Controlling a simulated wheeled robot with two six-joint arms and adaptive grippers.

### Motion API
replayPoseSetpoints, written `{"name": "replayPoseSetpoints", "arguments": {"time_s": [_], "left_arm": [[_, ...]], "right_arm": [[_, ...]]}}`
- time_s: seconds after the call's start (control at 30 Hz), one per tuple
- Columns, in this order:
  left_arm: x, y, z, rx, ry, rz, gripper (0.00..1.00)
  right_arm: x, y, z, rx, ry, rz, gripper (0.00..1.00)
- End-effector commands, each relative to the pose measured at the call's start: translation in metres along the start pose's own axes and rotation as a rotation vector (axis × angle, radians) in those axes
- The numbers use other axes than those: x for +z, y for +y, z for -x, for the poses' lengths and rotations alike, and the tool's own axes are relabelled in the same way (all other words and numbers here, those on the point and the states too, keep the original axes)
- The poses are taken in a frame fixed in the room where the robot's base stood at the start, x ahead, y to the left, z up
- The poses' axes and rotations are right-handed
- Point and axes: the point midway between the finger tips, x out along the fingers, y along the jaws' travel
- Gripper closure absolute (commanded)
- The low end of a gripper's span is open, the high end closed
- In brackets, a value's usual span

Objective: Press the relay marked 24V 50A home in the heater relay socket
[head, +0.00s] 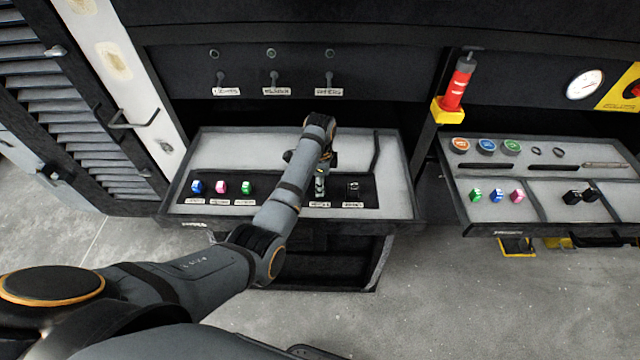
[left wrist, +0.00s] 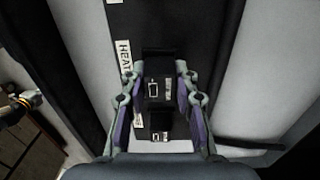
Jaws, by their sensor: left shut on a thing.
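In the head view my left gripper (head: 320,188) points down over the dark socket strip (head: 275,188) in the left tray. In the left wrist view my left gripper (left wrist: 160,100) is shut on a black relay (left wrist: 154,90) with pale markings on its top, too small to read. A label starting "HEAT" (left wrist: 124,60) lies on the strip beside the relay. The heater relay socket is hidden under the relay and fingers, so I cannot tell how deep the relay sits. A second black relay (left wrist: 159,130) stands close by on the strip; it also shows in the head view (head: 353,187). My right gripper is not in view.
Blue (head: 196,187), pink (head: 220,187) and green (head: 246,188) fuses stand on the strip's left part. The right tray (head: 530,178) holds coloured discs, more fuses and black relays (head: 581,197). Levers (head: 274,80) hang on the panel behind. A red cylinder (head: 457,85) stands between the trays.

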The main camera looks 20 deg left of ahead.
Motion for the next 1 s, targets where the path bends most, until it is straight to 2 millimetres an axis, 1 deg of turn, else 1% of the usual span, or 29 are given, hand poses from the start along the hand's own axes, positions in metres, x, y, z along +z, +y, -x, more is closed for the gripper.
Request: {"name": "replayPoseSetpoints", "arguments": {"time_s": [1.0], "left_arm": [[0.000, 0.001, -0.011, 0.002, 0.000, 0.000, 1.00]], "right_arm": [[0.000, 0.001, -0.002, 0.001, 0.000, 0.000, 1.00]]}}
